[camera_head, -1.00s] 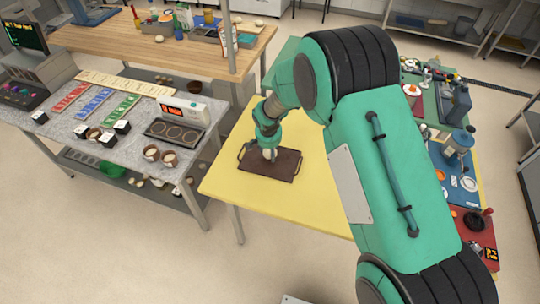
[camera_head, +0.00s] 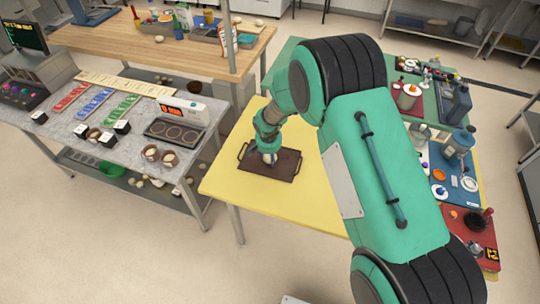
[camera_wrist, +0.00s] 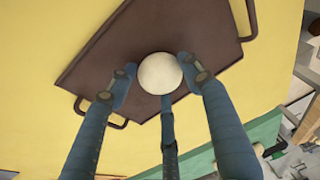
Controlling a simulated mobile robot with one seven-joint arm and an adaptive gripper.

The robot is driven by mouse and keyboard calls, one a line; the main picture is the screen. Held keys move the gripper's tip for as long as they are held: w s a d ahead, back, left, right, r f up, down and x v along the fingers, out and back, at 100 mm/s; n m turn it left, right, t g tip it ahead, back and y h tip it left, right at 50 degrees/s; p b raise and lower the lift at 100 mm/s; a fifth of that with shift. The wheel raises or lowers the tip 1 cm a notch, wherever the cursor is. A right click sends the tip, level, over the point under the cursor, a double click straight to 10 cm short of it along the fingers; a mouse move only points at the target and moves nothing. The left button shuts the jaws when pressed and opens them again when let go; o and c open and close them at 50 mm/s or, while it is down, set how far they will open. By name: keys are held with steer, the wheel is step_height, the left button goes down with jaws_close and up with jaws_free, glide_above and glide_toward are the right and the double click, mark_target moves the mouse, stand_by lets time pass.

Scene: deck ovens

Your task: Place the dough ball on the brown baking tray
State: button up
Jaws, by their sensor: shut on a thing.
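The dough ball (camera_wrist: 159,73) is pale and round in the wrist view. It is between the fingers of my gripper (camera_wrist: 157,82), which is shut on it. The brown baking tray (camera_wrist: 115,42) lies flat behind the ball in the wrist view. In the head view the tray (camera_head: 286,166) has a dark handle at each end and lies on the yellow table. My gripper (camera_head: 269,157) points down over the left part of the tray there. The ball is hard to make out in the head view. I cannot tell whether the ball touches the tray.
The yellow table (camera_head: 228,186) is bare around the tray. A grey counter (camera_head: 60,125) with coloured strips, small bowls and a scale stands to the left. A wooden table (camera_head: 190,54) with containers is behind. Blue and red mats with tools lie at the right.

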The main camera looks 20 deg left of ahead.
steer(key=shift+f, duration=0.2)
steer(key=o, duration=1)
steer(key=shift+o, duration=0.2)
steer(key=shift+r, duration=0.2)
steer(key=v, duration=1.2)
steer(key=shift+p, duration=0.45)
